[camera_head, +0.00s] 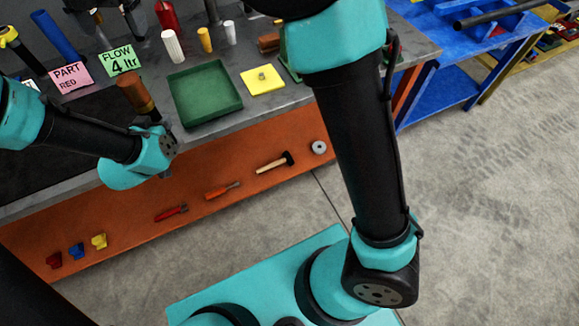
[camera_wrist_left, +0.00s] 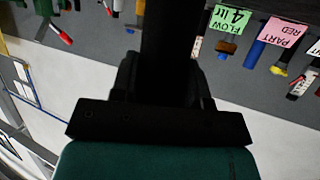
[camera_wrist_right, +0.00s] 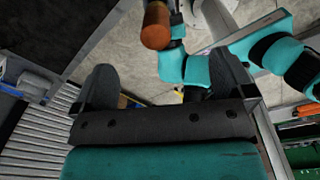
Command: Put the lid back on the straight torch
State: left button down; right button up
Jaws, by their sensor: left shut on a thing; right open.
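My left gripper (camera_head: 160,126) is low in front of the bench edge, at the end of the arm from the left. It is shut on a dark cylinder (camera_wrist_left: 170,40), which looks like the torch. A copper-brown cylinder (camera_head: 136,92) rises from that gripper, tilted up and left; it also shows in the right wrist view (camera_wrist_right: 156,28). I cannot tell whether it is the torch's head or a separate part. My right gripper (camera_head: 118,30) is open and empty, apart from the copper-brown end and facing it. I cannot pick out the lid for certain.
On the bench stand a green tray (camera_head: 183,112), a yellow pad (camera_head: 250,88), a white cylinder (camera_head: 172,47), a yellow cylinder (camera_head: 205,40), a blue rod (camera_head: 57,36) and label cards. My large right arm crosses the right side.

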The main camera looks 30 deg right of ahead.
jog(key=w+d+f+m+y, duration=0.25)
jog(key=d+f+m, duration=0.5)
jog(key=d, duration=0.65)
jog(key=w+d+f+m+y, duration=0.25)
jog(key=d+f+m, duration=0.55)
jog(key=d, duration=0.6)
jog(key=s+d+f+m+t, duration=0.1)
jog(key=s+d+f+m, duration=0.2)
jog(key=d+f+m, duration=0.35)
jog(key=s+d+f+m+t+h, duration=0.1)
jog(key=s+d+f+m+t, duration=0.2)
jog(key=d, duration=0.7)
jog(key=s+d+f+m, duration=0.4)
jog(key=d+f+m, duration=0.15)
jog(key=d, duration=0.25)
jog(key=s+a+f+m+h, duration=0.15)
jog(key=s+f+m, duration=0.3)
jog(key=f, duration=0.45)
jog(key=s+a+f+n+g, duration=0.1)
jog(key=s+a+f, duration=0.4)
jog(key=a, duration=0.6)
jog(key=s+a+f+n+g, duration=0.2)
jog(key=s+a+f, duration=0.4)
jog(key=a+f, duration=0.4)
jog(key=shift+s+a+y, duration=0.15)
jog(key=shift+a+y, duration=0.2)
jog(key=shift+a, duration=0.15)
